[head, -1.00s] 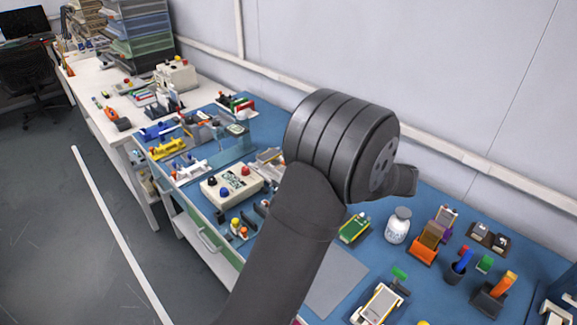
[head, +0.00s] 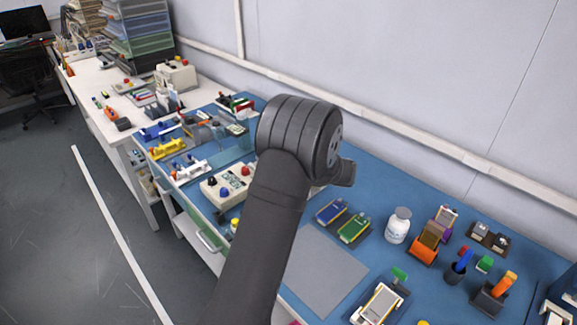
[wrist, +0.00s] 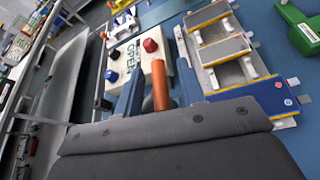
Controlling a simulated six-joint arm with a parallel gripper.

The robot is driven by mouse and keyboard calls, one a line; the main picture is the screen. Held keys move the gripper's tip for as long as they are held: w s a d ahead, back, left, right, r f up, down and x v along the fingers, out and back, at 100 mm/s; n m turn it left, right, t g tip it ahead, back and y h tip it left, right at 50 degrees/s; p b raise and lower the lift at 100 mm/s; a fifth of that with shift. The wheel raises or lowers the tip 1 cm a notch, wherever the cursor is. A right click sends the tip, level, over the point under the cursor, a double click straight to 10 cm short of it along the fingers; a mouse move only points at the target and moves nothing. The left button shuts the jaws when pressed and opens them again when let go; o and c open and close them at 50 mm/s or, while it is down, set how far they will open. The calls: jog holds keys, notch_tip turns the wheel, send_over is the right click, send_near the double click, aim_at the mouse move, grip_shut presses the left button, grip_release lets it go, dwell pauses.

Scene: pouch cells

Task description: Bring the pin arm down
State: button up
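I cannot single out the pin arm with certainty. A dark fixture (head: 378,304) with a light bed and a green handle (head: 399,274) stands at the bench front in the head view. My gripper (wrist: 160,80) shows in the wrist view as two blue-grey fingers, apart. An orange-brown cylinder (wrist: 160,88) stands between them. I cannot tell whether they touch it, and its lower end is hidden by the gripper body. Beyond is a cream control box (wrist: 128,54) with red and blue knobs. In the head view my own arm hides the gripper.
Plates with grey and blue tops (wrist: 224,50) lie right of the fingers in the wrist view. A blue tray (head: 330,212), a green tray (head: 353,229) and a white bottle (head: 397,226) stand on the blue bench. The grey mat (head: 325,272) is clear.

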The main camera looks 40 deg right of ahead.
jog(key=shift+c, duration=0.5)
grip_shut()
jog(key=shift+a+r, duration=0.1)
jog(key=shift+a, duration=0.15)
jog(key=shift+a+r+n+h, duration=0.15)
jog(key=shift+a+n+h, duration=0.25)
jog(key=shift+a+n, duration=0.1)
jog(key=shift+a+r+n+h, duration=0.15)
jog(key=shift+a+n+h, duration=0.25)
jog(key=shift+a, duration=0.1)
jog(key=shift+a+n+h, duration=0.4)
jog(key=shift+a+n, duration=0.2)
jog(key=shift+a, duration=0.25)
jog(key=a+f+n+h, duration=0.3)
jog(key=a+n, duration=0.1)
jog(key=a, duration=0.3)
jog(key=shift+s+a+f, duration=0.1)
jog(key=shift+a+f, duration=0.05)
jog(key=shift+a, duration=0.05)
